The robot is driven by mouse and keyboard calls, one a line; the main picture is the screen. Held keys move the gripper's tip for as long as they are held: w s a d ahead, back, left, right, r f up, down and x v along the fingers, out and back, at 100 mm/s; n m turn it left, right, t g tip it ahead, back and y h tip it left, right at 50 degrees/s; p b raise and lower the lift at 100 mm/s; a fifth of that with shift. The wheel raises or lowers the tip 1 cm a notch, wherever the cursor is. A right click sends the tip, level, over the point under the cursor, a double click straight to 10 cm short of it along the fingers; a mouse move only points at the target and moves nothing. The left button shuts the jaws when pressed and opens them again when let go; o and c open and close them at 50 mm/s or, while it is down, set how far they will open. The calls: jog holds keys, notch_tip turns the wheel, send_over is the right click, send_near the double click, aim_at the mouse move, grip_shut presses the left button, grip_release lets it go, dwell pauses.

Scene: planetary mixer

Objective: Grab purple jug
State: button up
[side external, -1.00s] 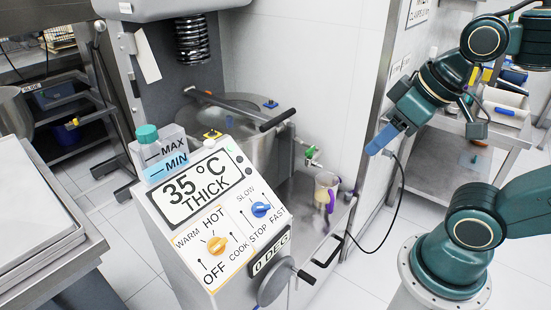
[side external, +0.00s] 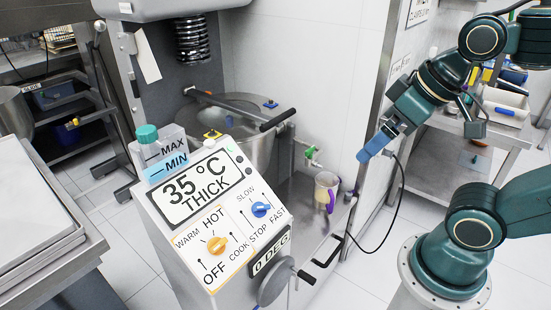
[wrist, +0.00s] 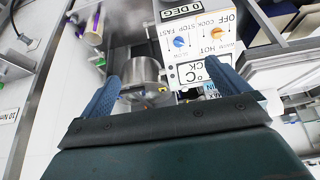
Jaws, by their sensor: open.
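The purple jug (side external: 325,187) is a small, pale, see-through jug with yellow and purple parts. It stands upright on the metal shelf to the right of the mixer bowl. It also shows near the top left of the wrist view (wrist: 95,24). My gripper (side external: 364,153) has blue fingers and hangs in the air above and to the right of the jug, apart from it. In the wrist view, the two fingers (wrist: 168,75) are spread wide with nothing held between them.
The mixer's control panel (side external: 215,215) stands left of the jug, with the steel bowl (side external: 250,140) behind it. A green-handled tap (side external: 312,153) is just above the jug. A steel post (side external: 375,110) and a black cable (side external: 395,195) are near my gripper.

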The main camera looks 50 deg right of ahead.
jog(key=w+d+f+m+h, duration=0.15)
jog(key=w+d+m, duration=0.4)
jog(key=w, duration=0.85)
jog(key=m+g+h, duration=0.3)
jog(key=m+g, duration=0.1)
jog(key=m, duration=0.4)
send_over(327, 196)
jog(key=a, duration=0.2)
notch_tip(327, 196, down, 37)
jog(key=shift+w+d+f, duration=0.2)
jog(key=shift+w+d, duration=0.05)
jog(key=shift+w, duration=0.1)
jog(key=shift+y, duration=0.25)
jog(key=x, duration=0.8)
jog(key=shift+f, duration=0.25)
